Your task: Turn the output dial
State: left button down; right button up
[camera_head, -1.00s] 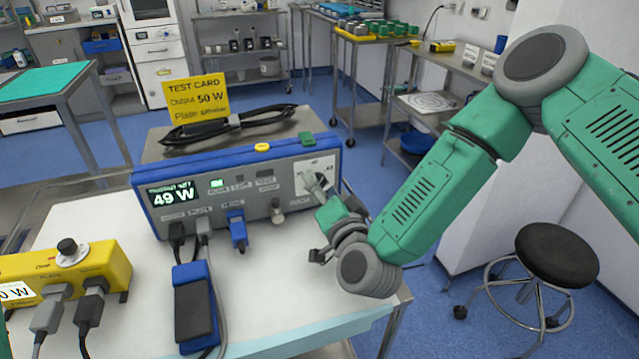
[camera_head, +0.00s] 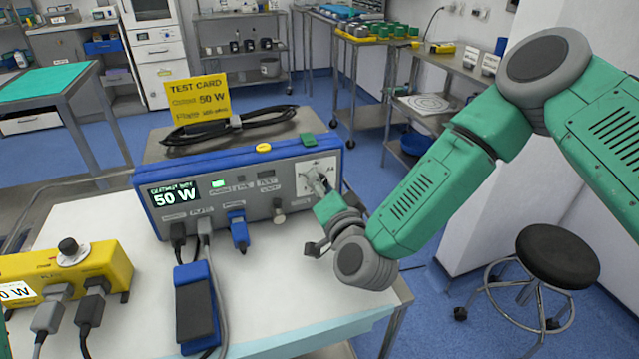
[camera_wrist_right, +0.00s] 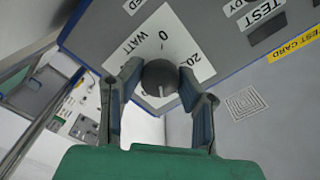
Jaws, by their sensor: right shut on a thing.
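The blue and grey unit (camera_head: 262,208) stands on the white-topped table, and its display (camera_head: 174,193) reads 50 W. The yellow test card (camera_head: 197,100) behind it also says 50 W. My right gripper (camera_head: 318,184) is at the right end of the unit's front, over the white dial plate. In the right wrist view the round dark grey output dial (camera_wrist_right: 159,76) sits between the two fingers of the right gripper (camera_wrist_right: 160,82), which is shut on it. A light pointer mark shows on the dial. My left gripper is out of view.
A yellow box (camera_head: 105,265) with a black knob stands at the left. A blue and black foot pedal (camera_head: 195,305) and several cables lie in front of the unit. A coiled black cable (camera_head: 230,125) lies behind it. A black stool (camera_head: 556,255) stands at the right.

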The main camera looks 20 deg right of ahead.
jog(key=o, duration=1.2)
jog(key=shift+f, duration=0.1)
jog(key=shift+c, duration=0.2)
jog(key=s, duration=1.2)
jog(key=shift+d, duration=0.25)
jog(key=shift+f, duration=0.1)
